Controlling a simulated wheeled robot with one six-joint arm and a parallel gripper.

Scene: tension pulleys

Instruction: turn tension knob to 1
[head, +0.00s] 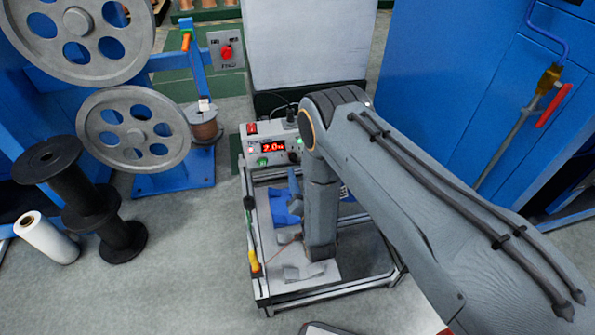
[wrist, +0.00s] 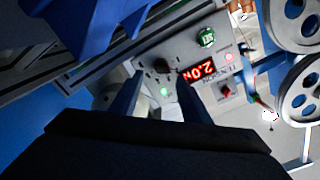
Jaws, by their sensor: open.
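The grey control box (head: 258,138) has a lit red display (head: 272,147) that reads about 2.0. In the wrist view the display (wrist: 198,70) appears turned and reads 2.0N. The dark round tension knob (wrist: 162,66) is on the panel beside the display, above a small green light. My gripper (wrist: 160,82) is open, its two fingers pointing at the panel with the knob between and just beyond the tips. I cannot tell whether either finger touches it. In the head view my arm hides much of the gripper and the box's right side.
The box panel also carries a green button (wrist: 206,37) and a red switch (wrist: 226,91). Grey spoked pulleys (head: 134,128) and black spools (head: 68,178) stand at left. A blue cabinet (head: 455,90) is at right. Open floor (head: 180,255) lies at lower left.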

